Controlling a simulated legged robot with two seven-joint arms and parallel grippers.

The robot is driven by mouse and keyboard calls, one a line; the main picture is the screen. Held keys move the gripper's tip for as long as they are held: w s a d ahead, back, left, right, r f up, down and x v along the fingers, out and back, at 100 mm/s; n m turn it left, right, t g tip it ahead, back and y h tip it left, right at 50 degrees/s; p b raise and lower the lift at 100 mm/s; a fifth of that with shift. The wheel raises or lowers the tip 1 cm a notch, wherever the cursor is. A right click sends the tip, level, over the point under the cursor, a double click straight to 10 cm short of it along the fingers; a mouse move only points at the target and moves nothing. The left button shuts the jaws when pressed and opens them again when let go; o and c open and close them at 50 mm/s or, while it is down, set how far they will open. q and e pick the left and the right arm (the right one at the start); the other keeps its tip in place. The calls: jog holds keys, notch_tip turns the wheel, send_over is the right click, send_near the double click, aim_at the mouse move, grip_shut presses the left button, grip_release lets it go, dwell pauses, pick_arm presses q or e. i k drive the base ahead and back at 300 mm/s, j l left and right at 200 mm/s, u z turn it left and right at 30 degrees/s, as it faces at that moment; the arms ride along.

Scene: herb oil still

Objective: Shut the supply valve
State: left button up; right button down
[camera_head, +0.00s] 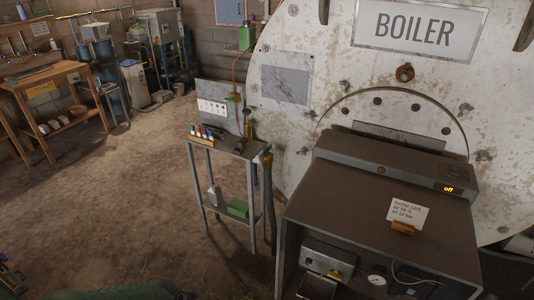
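No part in view is labelled as the supply valve, so I cannot tell for sure which it is. A small yellow piece (335,275) sits on a grey box (318,258) in the open front of the dark burner cabinet (345,205). A yellowish upright fitting (248,124) stands at the back of the small metal stand (222,148). Both are too small to show whether anything is open or shut. Neither of my grippers is in view.
The big white boiler (285,115) fills the right, behind the cabinet. A card (406,214) stands on the cabinet; a round gauge (377,280) sits below. Small bottles (205,132) stand on the stand. A wooden workbench (42,85) is far left. The floor (110,190) between is clear.

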aim_at(266, 151)
jog(key=i+j+z, duration=0.15)
jog(key=j+z, duration=0.15)
jog(key=z, duration=0.2)
jog(key=i+j+z, duration=0.1)
jog(key=j+z, duration=0.25)
jog(key=z, duration=0.15)
jog(key=j+z, duration=0.45)
jog(key=i+l, duration=0.05)
jog(key=l, duration=0.05)
